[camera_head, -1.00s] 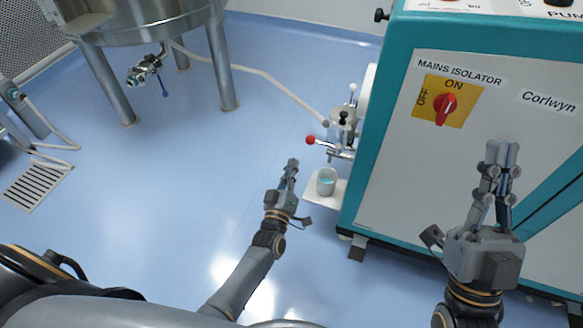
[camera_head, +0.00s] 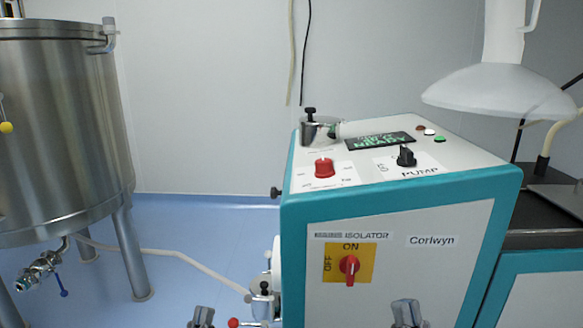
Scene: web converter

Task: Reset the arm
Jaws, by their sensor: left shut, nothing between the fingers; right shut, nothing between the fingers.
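My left gripper (camera_head: 202,317) shows only as its fingertips at the bottom edge, left of the teal machine. My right gripper (camera_head: 408,313) shows only as its fingertips at the bottom edge, in front of the machine's front panel. Both are shut and empty. The rest of both arms is out of the frame. The teal and white machine (camera_head: 430,278) stands in front of me. It has a red mains isolator switch (camera_head: 349,266) on a yellow plate.
The machine's top has a red button (camera_head: 325,168), a black pump knob (camera_head: 406,156) and a lit display (camera_head: 380,141). A steel tank (camera_head: 60,130) on legs stands left, with a hose (camera_head: 190,262) on the floor. A black counter (camera_head: 545,218) is right. Blue floor between tank and machine is mostly clear.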

